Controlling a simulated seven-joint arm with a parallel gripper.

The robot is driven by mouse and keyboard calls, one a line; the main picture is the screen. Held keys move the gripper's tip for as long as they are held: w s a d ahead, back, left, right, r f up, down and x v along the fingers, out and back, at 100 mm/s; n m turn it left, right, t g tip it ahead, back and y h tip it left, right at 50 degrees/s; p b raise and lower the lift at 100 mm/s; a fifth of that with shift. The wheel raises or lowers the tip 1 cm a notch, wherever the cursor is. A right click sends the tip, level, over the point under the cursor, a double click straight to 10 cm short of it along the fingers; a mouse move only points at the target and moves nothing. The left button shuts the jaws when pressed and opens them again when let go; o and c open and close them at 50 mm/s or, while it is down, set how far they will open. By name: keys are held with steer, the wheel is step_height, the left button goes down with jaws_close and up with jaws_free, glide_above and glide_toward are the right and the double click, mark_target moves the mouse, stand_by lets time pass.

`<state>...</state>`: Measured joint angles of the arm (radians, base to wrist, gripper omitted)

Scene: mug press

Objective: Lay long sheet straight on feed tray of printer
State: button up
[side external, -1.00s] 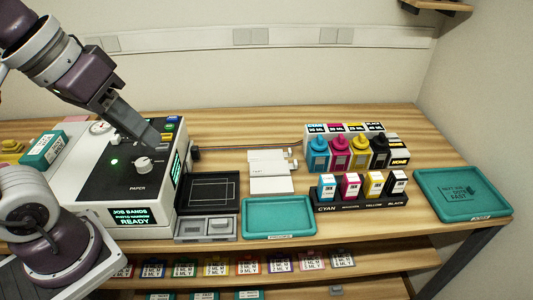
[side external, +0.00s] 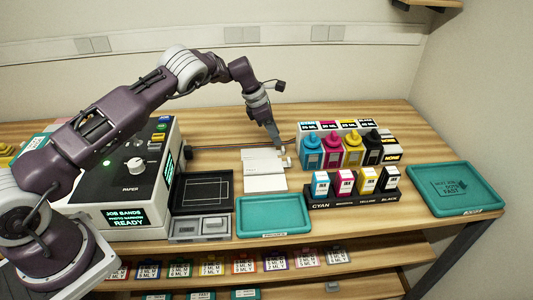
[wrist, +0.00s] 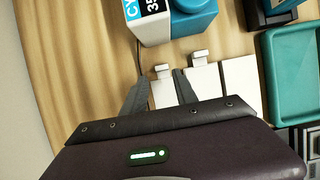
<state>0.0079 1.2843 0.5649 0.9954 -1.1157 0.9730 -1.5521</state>
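White sheets (side external: 264,164) lie side by side on the table right of the printer (side external: 130,185). Some have small tabs at the right end; which one is the long sheet I cannot tell. A black tray with white outlines (side external: 205,192) stands against the printer's right side and is empty. My gripper (side external: 277,148) points down at the tabbed end of the sheets. In the wrist view its fingers (wrist: 160,88) are open on either side of one white tabbed strip (wrist: 163,92), with gaps showing. A second tabbed strip (wrist: 204,82) lies beside it.
Ink bottles (side external: 342,152) and a row of small cartridges (side external: 355,182) stand close to the right of the sheets. A teal tray (side external: 268,216) lies in front of them. Another teal tray (side external: 455,188) is far right.

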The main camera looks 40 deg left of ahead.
mark_target(281, 148)
steer(key=x, duration=0.5)
steer(key=shift+s+d+f, duration=0.1)
steer(key=shift+s, duration=0.05)
jaws_close()
step_height(281, 148, up, 10)
steer(key=s+a+r, duration=0.3)
steer(key=s+r, duration=0.4)
steer(key=s, duration=0.1)
steer(key=s+d+r, duration=0.2)
steer(key=s+r, duration=0.1)
steer(key=s, duration=1.2)
steer(key=f, duration=1.8)
steer(key=shift+s+f, duration=0.2)
steer(key=shift+s, duration=0.15)
